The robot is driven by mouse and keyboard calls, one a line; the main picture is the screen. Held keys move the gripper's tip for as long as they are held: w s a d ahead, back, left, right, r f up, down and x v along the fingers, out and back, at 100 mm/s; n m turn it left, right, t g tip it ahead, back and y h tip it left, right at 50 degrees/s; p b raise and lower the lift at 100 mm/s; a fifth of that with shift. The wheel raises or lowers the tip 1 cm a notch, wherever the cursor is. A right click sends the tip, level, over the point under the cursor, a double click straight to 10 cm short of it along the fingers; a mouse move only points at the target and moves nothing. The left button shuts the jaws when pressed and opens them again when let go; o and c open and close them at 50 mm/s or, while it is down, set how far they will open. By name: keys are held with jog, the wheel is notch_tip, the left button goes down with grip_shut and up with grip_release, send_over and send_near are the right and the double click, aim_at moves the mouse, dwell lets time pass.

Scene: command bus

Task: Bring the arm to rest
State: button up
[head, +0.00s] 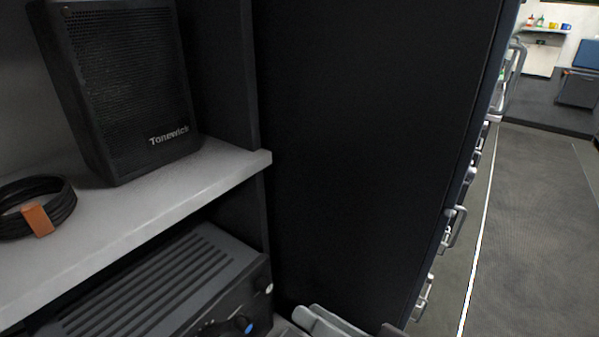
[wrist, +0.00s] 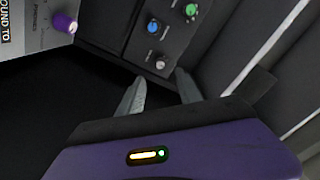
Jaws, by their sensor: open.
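My gripper (wrist: 160,92) shows in the wrist view, its two grey fingers spread apart with nothing between them. Its purple and black body fills the bottom of that view. Past the fingertips is a dark panel with a blue knob (wrist: 153,26), a green knob (wrist: 191,10) and a grey knob (wrist: 160,63). I cannot tell whether the fingers touch the panel.
A black speaker (head: 130,85) and a coiled cable (head: 40,205) sit on a grey shelf (head: 150,205). A dark ribbed unit (head: 170,285) is below. A tall black cabinet side (head: 350,150) stands to the right, with metal handles (head: 455,228) along its front. The aisle floor (head: 535,220) is clear.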

jog(key=w+d+m+t+h, duration=0.2)
jog(key=w+d+t+h, duration=0.1)
jog(key=d, duration=0.1)
jog(key=s+d+f+m+t+h, duration=0.3)
jog(key=s+d+f+t+h, duration=0.15)
jog(key=d+h, duration=0.45)
jog(key=s+d+f+n+g+h, duration=0.1)
jog(key=s+f+n+g, duration=0.1)
jog(key=s, duration=1)
jog(key=s+d+f+n+g+h, duration=0.1)
jog(key=s+d+f+n, duration=0.1)
jog(key=s, duration=1.1)
jog(key=shift+s+f+g, duration=0.15)
jog(key=shift+f+g, duration=0.2)
jog(key=shift+f, duration=0.2)
jog(key=shift+f, duration=0.15)
